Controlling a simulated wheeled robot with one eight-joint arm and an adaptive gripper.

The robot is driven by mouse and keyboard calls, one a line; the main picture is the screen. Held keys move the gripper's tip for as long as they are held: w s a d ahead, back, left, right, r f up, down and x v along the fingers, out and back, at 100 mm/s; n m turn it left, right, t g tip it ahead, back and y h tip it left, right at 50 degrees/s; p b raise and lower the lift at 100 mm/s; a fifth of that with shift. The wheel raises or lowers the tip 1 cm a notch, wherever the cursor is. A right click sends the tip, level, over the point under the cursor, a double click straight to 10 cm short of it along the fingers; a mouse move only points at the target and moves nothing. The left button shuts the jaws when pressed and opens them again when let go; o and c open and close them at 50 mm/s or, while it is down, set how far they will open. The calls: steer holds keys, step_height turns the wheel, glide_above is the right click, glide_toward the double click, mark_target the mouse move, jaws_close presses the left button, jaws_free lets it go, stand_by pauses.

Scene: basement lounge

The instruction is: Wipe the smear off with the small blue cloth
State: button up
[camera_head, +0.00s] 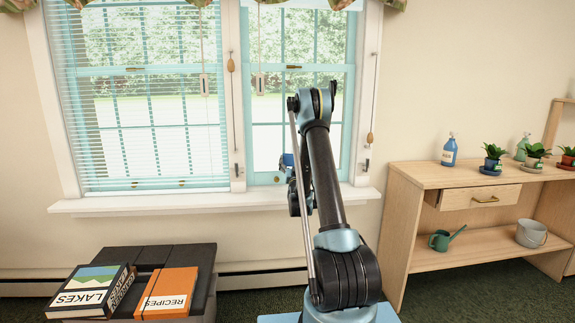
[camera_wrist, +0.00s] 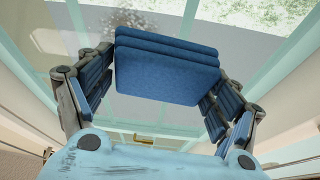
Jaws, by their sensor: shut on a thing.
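The small blue cloth (camera_wrist: 167,68) is a folded, layered pad in the wrist view. My gripper (camera_wrist: 153,98) is shut on it, with one finger at each side. The smear (camera_wrist: 128,20) is a pale, speckled patch on the window glass, just beyond the cloth's upper left edge. The cloth hides its lower part. I cannot tell whether the cloth touches the glass. In the head view the window (camera_head: 292,120) stands behind my raised arm. The arm hides most of my gripper there, and I cannot make out the smear.
A white sill (camera_head: 130,205) runs under the window, and blinds (camera_head: 150,110) cover the left pane. A wooden shelf unit (camera_head: 400,177) at right bears a blue spray bottle (camera_head: 449,152) and potted plants. Books lie on a dark box (camera_head: 203,258) at lower left.

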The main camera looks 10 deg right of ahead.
mark_target(289, 152)
steer(key=shift+w+r, duration=0.2)
steer(key=shift+w, duration=2.85)
steer(key=shift+w+a, duration=0.1)
steer(key=shift+w, duration=0.8)
steer(key=d, duration=1.1)
steer(key=shift+w, duration=0.15)
steer(key=shift+w+a, duration=0.15)
steer(key=shift+a, duration=1.8)
steer(key=shift+c, duration=1.3)
steer(key=shift+s+a, duration=0.15)
steer(key=shift+a, duration=1.65)
steer(key=shift+s+a, duration=0.1)
steer(key=shift+a, duration=1.65)
